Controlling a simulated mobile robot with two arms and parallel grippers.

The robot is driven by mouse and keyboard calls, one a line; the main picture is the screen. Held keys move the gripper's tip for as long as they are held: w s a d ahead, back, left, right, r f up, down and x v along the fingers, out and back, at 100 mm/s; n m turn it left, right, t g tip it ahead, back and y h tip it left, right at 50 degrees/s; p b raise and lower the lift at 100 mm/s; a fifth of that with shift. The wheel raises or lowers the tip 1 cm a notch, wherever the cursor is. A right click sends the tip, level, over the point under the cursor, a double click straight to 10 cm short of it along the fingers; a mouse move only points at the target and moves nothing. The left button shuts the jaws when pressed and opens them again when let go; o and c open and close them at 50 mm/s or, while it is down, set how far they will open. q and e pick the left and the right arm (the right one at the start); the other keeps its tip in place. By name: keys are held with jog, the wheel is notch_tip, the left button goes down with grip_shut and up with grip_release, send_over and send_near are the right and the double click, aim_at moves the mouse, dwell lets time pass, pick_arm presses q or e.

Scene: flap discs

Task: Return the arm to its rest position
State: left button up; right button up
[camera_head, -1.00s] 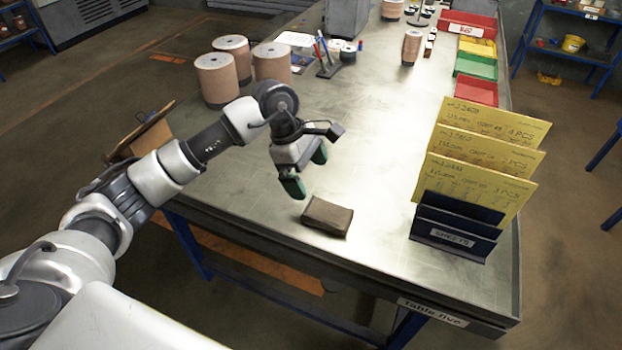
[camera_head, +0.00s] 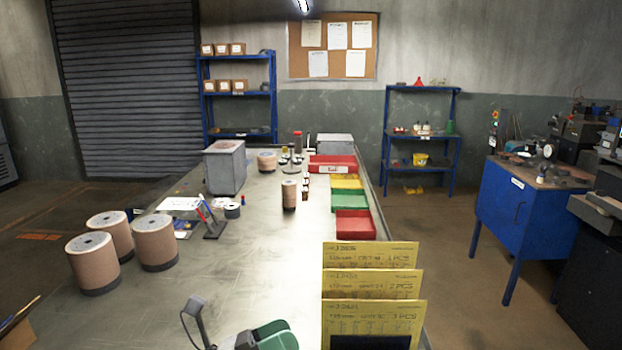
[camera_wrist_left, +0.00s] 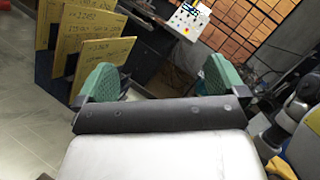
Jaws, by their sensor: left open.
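My left gripper (camera_head: 268,338) shows at the bottom edge of the head view, with a green fingertip and part of the wrist; the rest of the arm is out of frame. In the left wrist view its two green fingers (camera_wrist_left: 157,83) stand wide apart with nothing between them. The gripper is near the front of the metal table (camera_head: 250,245), to the left of the yellow cards (camera_head: 372,284) in their dark holder. My right gripper is in neither view.
Several wrapped rolls (camera_head: 155,243) stand at the table's left. A pen stand (camera_head: 213,226) and a grey box (camera_head: 225,168) are further back. Red, yellow and green bins (camera_head: 354,226) line the right edge. The table's middle is mostly clear. A blue cabinet (camera_head: 515,205) stands right.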

pick_arm(q)
jog(key=s+a+f+n+t+y, duration=0.2)
jog(key=a+f+n+t+y, duration=0.2)
jog(key=a+f+n+y, duration=0.85)
jog(key=s+a+r+n+t+y, duration=0.2)
jog(key=n+y, duration=0.5)
jog(key=n, duration=1.3)
jog(key=s+a+f+n+g, duration=0.1)
jog(key=s+f+n+g, duration=0.8)
jog(key=s, duration=0.9)
notch_tip(320, 180, down, 30)
jog(key=s+m+g, duration=0.2)
jog(key=g, duration=0.1)
jog(key=s+a+f+g, duration=0.1)
jog(key=s+a+f, duration=0.2)
jog(key=s+f, duration=1.2)
jog(key=shift+s, duration=0.35)
